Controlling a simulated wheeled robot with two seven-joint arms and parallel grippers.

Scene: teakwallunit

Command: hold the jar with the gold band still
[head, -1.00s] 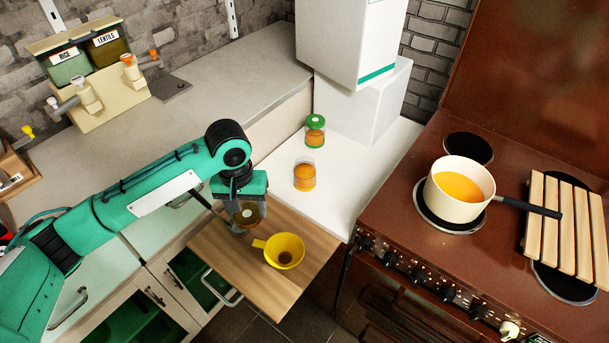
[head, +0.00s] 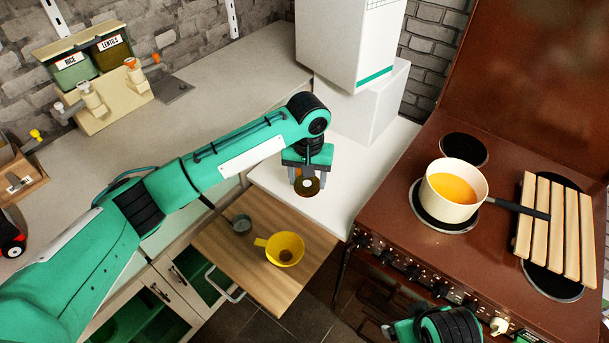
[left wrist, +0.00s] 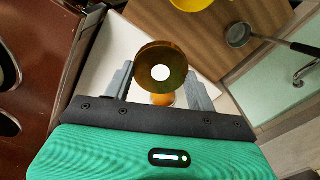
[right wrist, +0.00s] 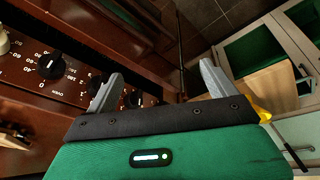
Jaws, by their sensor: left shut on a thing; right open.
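My left gripper (head: 308,178) is shut on a round gold-brown lid with a white centre dot (head: 307,186). The lid sits between the fingers in the left wrist view (left wrist: 160,70). A bit of orange also shows beside the lid in the left wrist view (left wrist: 163,99). I cannot tell whether the lid touches the jar, and no gold band shows clearly. My right gripper (right wrist: 158,82) is open and empty, near the stove front.
A yellow funnel (head: 285,248) and a grey ladle (head: 241,224) lie on the pull-out wooden board (head: 250,270). White boxes (head: 365,100) stand behind the jar. A pot (head: 450,205) and a slatted wooden rack (head: 555,225) are on the brown stove (head: 395,230).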

